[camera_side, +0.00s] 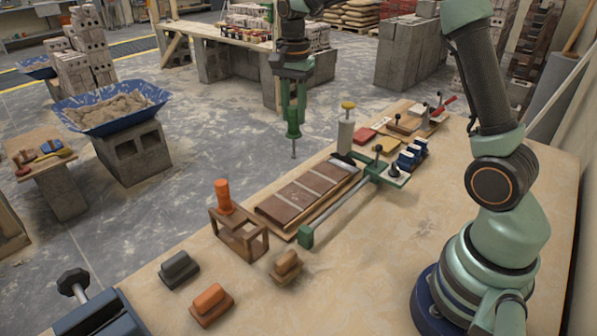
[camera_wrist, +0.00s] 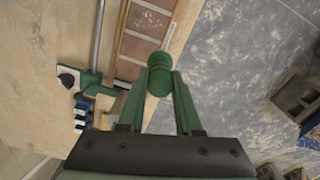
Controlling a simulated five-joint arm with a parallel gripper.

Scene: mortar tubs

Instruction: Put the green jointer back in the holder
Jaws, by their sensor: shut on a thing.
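The green jointer (camera_side: 293,130) hangs upright in my gripper (camera_side: 293,100), its thin grey rod pointing down over the far edge of the bench. My gripper is shut on its green handle, whose round top (camera_wrist: 160,78) shows between the fingers (camera_wrist: 160,92) in the wrist view. The holder (camera_side: 239,234) looks like a brown wooden open-framed stand, on the bench to the lower left of the jointer in the side view. A tool with an orange handle (camera_side: 223,196) stands in it. The holder is not seen in the wrist view.
A brick panel (camera_side: 301,196) with a green-ended clamp bar (camera_side: 340,212) lies beside the holder. Black (camera_side: 178,268), orange (camera_side: 211,303) and brown (camera_side: 287,267) floats lie near it. A grey tube with a yellow top (camera_side: 346,130) stands right of the jointer.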

